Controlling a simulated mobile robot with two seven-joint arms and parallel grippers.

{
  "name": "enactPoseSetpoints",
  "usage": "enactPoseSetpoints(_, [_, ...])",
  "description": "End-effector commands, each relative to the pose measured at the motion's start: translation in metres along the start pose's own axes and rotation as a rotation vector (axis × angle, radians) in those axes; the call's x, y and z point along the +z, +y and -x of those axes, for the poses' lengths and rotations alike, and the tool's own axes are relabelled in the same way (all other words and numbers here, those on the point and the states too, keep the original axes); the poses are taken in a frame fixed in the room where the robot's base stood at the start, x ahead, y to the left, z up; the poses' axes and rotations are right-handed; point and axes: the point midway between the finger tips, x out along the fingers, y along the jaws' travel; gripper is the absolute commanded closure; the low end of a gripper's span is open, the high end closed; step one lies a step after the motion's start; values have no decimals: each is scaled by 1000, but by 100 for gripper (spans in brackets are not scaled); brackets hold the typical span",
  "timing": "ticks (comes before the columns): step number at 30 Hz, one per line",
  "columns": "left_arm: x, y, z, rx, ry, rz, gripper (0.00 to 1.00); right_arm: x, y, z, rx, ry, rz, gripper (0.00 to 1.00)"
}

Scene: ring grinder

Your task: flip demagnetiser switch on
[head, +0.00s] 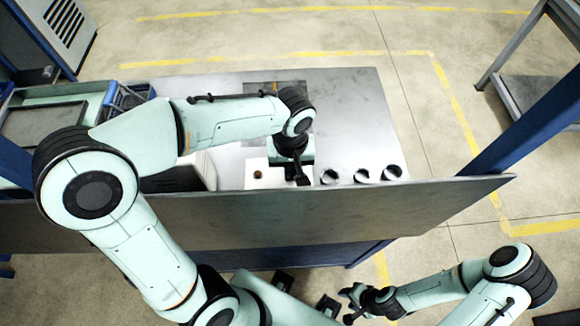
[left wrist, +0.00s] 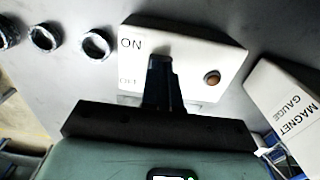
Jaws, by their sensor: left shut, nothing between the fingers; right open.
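The demagnetiser is a white box (left wrist: 195,58) marked ON and OFF, with an amber-brown round lamp or button (left wrist: 212,77) on its right side. In the head view the box (head: 250,183) stands on the bench, partly covered by my left arm. My left gripper (left wrist: 161,60) is shut and empty, its dark fingertips over the box face just right of the ON and OFF labels. It also shows in the head view (head: 303,180). The switch lever is hidden behind the fingers; I cannot tell its position or any contact. My right gripper (head: 350,303) is open, off the bench's near side.
Several metal rings stand in a row beside the box, such as the nearest ring (left wrist: 95,45). A white box marked MAGNET GAUGE (left wrist: 283,95) is on the other side. A raised dark panel (head: 330,225) runs along the bench's near edge. The bench's far right (head: 365,110) is clear.

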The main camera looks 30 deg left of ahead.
Motion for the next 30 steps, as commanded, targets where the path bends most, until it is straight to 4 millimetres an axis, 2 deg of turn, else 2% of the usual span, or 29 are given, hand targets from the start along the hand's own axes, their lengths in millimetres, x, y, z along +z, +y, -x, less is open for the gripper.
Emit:
enactPoseSetpoints(21, [0, 0, -11, 0, 0, 0, 100, 4, 5, -9, 2, -6, -2, 57])
enactPoseSetpoints(26, [0, 0, -8, -1, 0, 0, 100, 2, 3, -6, 1, -4, -1, 57])
enactPoseSetpoints(30, [-1, 0, 3, 0, 0, 0, 100, -1, -1, 2, 0, 1, 0, 57])
